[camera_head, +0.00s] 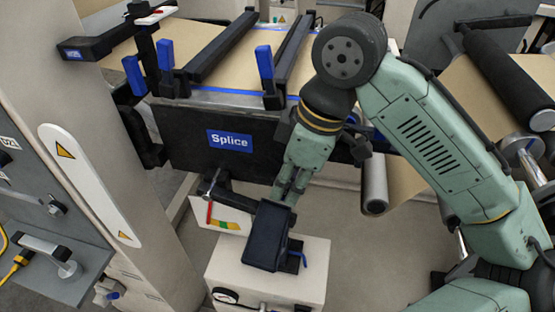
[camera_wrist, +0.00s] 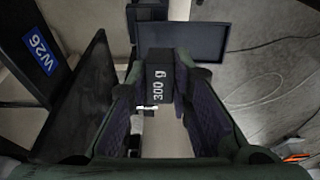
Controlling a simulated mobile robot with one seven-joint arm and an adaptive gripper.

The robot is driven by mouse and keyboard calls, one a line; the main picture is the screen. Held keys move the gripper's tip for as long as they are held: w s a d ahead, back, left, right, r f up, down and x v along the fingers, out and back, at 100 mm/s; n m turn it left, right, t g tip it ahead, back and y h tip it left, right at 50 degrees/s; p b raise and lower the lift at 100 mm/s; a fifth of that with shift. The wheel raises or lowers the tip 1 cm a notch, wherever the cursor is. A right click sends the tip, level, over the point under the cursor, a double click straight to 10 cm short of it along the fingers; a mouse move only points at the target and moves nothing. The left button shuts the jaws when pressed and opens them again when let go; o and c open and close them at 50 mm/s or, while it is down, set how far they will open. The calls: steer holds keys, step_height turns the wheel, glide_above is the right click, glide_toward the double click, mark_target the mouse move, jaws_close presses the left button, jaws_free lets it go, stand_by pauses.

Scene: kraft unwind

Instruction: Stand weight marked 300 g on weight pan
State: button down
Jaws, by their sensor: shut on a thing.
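The weight marked 300 g (camera_wrist: 158,78) is a dark block with white lettering. In the wrist view it sits between the fingers of my gripper (camera_wrist: 160,100), which is shut on it. In the head view my gripper (camera_head: 289,190) points down in front of the Splice panel, with a dark, box-like shape (camera_head: 266,238) directly below it. I cannot tell in the head view whether this shape is the weight, the pan or both. A dark rimmed plate (camera_wrist: 226,50) lies beyond the weight in the wrist view; I cannot tell whether it is the weight pan.
The black Splice panel (camera_head: 185,130) and its rollers stand behind my gripper. A white cabinet (camera_head: 250,285) with a gauge and blue lever stands below. A white column (camera_head: 150,190) is at left.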

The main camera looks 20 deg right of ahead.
mark_target(282, 199)
steer(key=shift+s+a+f+b, duration=0.1)
steer(key=shift+f+b, duration=0.45)
steer(key=shift+b, duration=0.05)
steer(key=b+x, duration=0.3)
steer(key=shift+a+f, duration=0.1)
steer(key=shift+f, duration=0.1)
steer(key=shift+b+x, duration=0.7)
steer(key=shift+x, duration=0.8)
steer(key=c, duration=1.4)
jaws_free()
steer(key=shift+o, duration=0.2)
steer(key=v, duration=1.2)
